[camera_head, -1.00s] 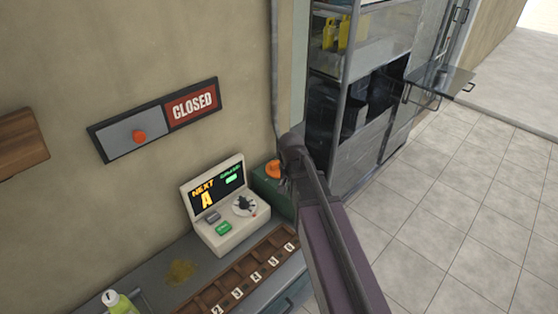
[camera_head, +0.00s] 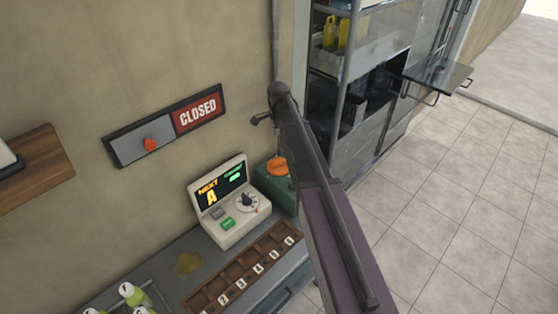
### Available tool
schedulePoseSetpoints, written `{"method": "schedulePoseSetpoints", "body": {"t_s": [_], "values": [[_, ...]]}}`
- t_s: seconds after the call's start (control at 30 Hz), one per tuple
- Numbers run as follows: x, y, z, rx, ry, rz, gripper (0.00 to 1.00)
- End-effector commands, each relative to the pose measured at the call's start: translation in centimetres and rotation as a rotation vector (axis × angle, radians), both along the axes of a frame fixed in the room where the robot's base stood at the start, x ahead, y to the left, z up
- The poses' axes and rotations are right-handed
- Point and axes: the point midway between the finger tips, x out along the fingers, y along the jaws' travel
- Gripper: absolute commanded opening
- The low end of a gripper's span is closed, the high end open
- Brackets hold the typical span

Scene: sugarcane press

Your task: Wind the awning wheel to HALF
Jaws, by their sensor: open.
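No awning wheel and no HALF mark can be made out in the head view. My gripper (camera_head: 262,119) shows only as a small dark shape at the far end of my arm. It is open, in front of the beige wall, right of the CLOSED sign and above the ticket machine. My arm hides part of the wall corner and the cabinet behind it.
A CLOSED sign (camera_head: 198,112) with an orange knob hangs on the wall. Below are a ticket machine (camera_head: 228,228), a green box (camera_head: 268,186) with an orange top and a numbered tray (camera_head: 215,297). A wooden shelf (camera_head: 45,165) is left. Tiled floor (camera_head: 470,210) at right is clear.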

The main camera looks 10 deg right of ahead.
Motion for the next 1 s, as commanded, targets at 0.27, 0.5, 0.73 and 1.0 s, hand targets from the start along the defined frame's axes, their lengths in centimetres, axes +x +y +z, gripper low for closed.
{"method": "schedulePoseSetpoints", "body": {"t_s": [0.27,0.5,0.73,1.0], "values": [[0.0,0.0,-0.2,0.0,0.0,0.002,0.53],[0.0,0.0,-1.1,0.0,0.0,0.002,0.53],[0.0,-0.1,-2.8,0.0,0.0,0.001,0.53],[0.0,-0.1,-4.9,0.0,0.0,0.001,0.53]]}}
